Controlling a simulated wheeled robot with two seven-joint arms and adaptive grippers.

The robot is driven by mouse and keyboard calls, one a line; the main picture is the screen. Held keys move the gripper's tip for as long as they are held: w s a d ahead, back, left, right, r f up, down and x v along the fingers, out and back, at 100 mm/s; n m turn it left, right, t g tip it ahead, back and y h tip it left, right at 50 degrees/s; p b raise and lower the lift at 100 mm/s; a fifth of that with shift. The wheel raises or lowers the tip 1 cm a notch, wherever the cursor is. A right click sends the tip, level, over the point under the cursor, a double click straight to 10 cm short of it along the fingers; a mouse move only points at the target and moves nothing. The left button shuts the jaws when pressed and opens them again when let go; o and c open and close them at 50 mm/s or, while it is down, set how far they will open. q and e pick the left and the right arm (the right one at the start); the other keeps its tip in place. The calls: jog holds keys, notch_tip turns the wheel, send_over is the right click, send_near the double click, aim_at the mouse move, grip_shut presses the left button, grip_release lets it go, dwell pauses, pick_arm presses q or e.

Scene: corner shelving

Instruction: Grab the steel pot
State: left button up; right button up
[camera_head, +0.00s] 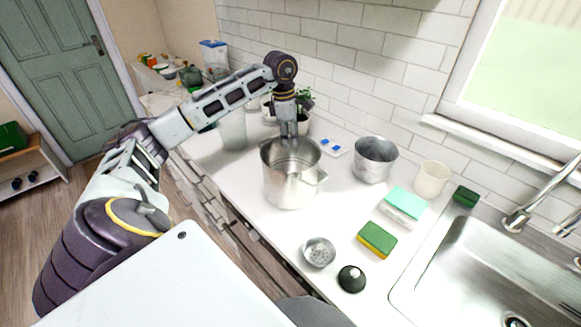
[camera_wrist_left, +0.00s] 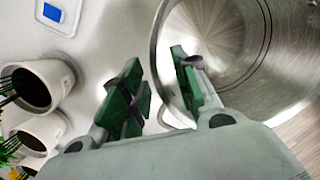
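The steel pot (camera_head: 290,185) stands upright on the white counter, open at the top, with a handle on its right side. My left gripper (camera_head: 291,132) points down at the pot's far rim. In the left wrist view the gripper (camera_wrist_left: 158,88) has its fingers apart. One finger overlaps the inside of the pot (camera_wrist_left: 240,45), and the other is outside its rim. The rim runs between them, and I cannot tell whether either finger touches it. My right gripper is not in view.
A smaller metal pot (camera_head: 374,160), a cream cup (camera_head: 431,178), sponges (camera_head: 377,239), a strainer (camera_head: 319,252) and a black-lidded item (camera_head: 351,279) stand to the right. The sink (camera_head: 480,270) is at far right. Potted plants (camera_wrist_left: 40,85) are close beside the gripper.

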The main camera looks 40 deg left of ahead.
pick_arm(q)
jog(key=shift+d+f, duration=0.15)
jog(key=shift+f, duration=1.6)
grip_shut()
jog(key=shift+r, duration=0.15)
